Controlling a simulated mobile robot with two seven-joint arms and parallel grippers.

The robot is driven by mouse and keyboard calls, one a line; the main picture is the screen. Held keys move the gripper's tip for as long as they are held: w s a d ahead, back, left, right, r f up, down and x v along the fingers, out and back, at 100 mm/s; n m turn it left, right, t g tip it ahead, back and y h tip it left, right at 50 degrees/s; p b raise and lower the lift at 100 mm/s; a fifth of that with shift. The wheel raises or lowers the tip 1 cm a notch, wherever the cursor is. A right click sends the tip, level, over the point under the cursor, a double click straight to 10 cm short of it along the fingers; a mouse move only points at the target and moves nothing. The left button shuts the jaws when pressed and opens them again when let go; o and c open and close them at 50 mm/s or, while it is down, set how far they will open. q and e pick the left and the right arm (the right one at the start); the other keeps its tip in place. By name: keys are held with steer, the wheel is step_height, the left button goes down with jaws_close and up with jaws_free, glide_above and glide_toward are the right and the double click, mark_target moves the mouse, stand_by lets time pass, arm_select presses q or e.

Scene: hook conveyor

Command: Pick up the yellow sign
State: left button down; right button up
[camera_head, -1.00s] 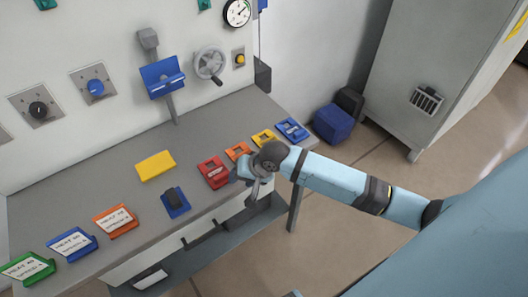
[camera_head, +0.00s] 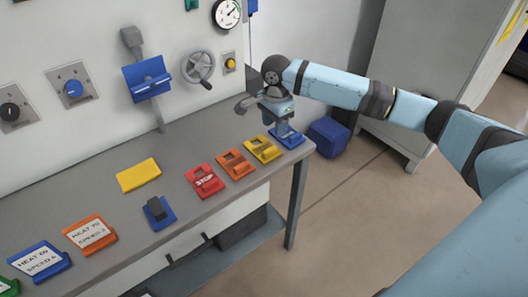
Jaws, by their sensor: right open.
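A flat, plain yellow plate (camera_head: 138,175) lies on the grey bench (camera_head: 110,213), left of the red stop holder (camera_head: 205,181). A small yellow holder (camera_head: 263,150) with a dark slot stands near the bench's right end. I see no writing on either yellow thing. My right gripper (camera_head: 283,132) is open and points down over the blue holder (camera_head: 290,138) at the right end, just right of the yellow holder. Whether it touches the blue holder I cannot tell. My left gripper is out of view.
An orange holder (camera_head: 236,164) stands between the red and yellow ones. A small blue holder (camera_head: 159,213) is in front of the yellow plate. Orange (camera_head: 90,235) and blue (camera_head: 39,261) lettered signs stand at left. A handwheel (camera_head: 197,67) and blue tray (camera_head: 147,79) are on the wall.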

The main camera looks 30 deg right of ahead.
mark_target(273, 148)
step_height(273, 148, down, 9)
steer(key=shift+w+a+f+b, duration=0.1)
steer(key=shift+f+b, duration=0.05)
steer(key=shift+b, duration=0.6)
steer(key=shift+c, duration=0.5)
jaws_close()
